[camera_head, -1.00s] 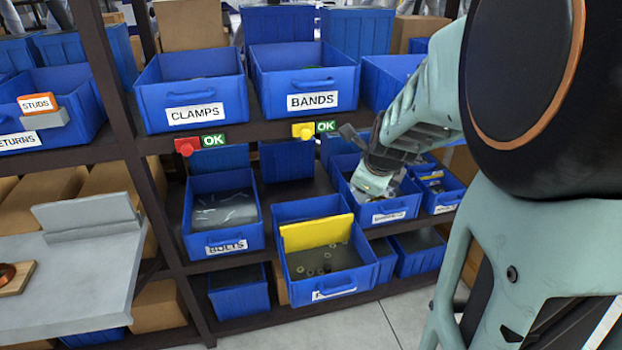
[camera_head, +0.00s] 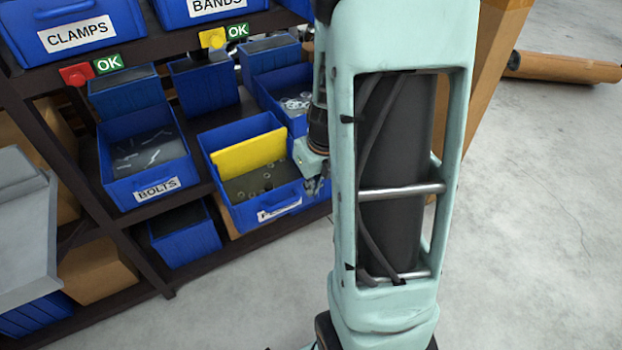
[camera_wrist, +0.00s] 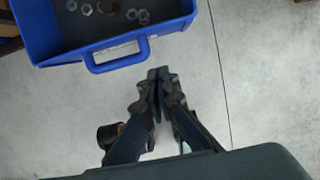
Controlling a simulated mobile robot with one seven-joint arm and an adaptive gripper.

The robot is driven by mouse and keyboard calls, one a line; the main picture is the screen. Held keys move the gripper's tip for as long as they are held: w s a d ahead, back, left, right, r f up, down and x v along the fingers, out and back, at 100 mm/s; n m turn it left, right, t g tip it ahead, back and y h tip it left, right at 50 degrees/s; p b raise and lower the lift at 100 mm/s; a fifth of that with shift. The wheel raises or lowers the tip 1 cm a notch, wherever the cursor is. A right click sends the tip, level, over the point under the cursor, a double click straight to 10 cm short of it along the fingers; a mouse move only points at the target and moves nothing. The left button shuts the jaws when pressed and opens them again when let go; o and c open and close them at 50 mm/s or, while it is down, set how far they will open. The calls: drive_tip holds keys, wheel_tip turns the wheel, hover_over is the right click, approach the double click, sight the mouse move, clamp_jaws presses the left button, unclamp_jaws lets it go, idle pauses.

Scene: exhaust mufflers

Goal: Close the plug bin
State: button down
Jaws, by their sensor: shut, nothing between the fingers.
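A blue bin with a yellow divider (camera_head: 248,155) stands pulled out from the lower shelf. It holds several small metal rings or nuts, and its front label is too small to read for sure. Its front wall and handle (camera_wrist: 117,56) show at the upper left of the wrist view, with nuts inside. My gripper (camera_head: 318,188) is at the bin's front right corner in the head view. In the wrist view my gripper (camera_wrist: 158,76) is shut and empty, just outside the front wall and right of the handle. I cannot tell whether it touches the bin.
The BOLTS bin (camera_head: 146,158) is left of it on the same rack. A blue bin (camera_head: 180,232) sits below. Another bin with metal parts (camera_head: 294,100) is behind my arm. CLAMPS (camera_head: 75,38) and BANDS bins are above.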

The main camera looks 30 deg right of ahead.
sight(303, 178)
drive_tip(key=w, duration=0.1)
drive_tip(key=w+f, duration=0.1)
drive_tip(key=w, duration=0.2)
drive_tip(key=shift+w+a+f+b, duration=0.1)
drive_tip(key=shift+w+f+b, duration=0.15)
drive_tip(key=shift+b, duration=0.1)
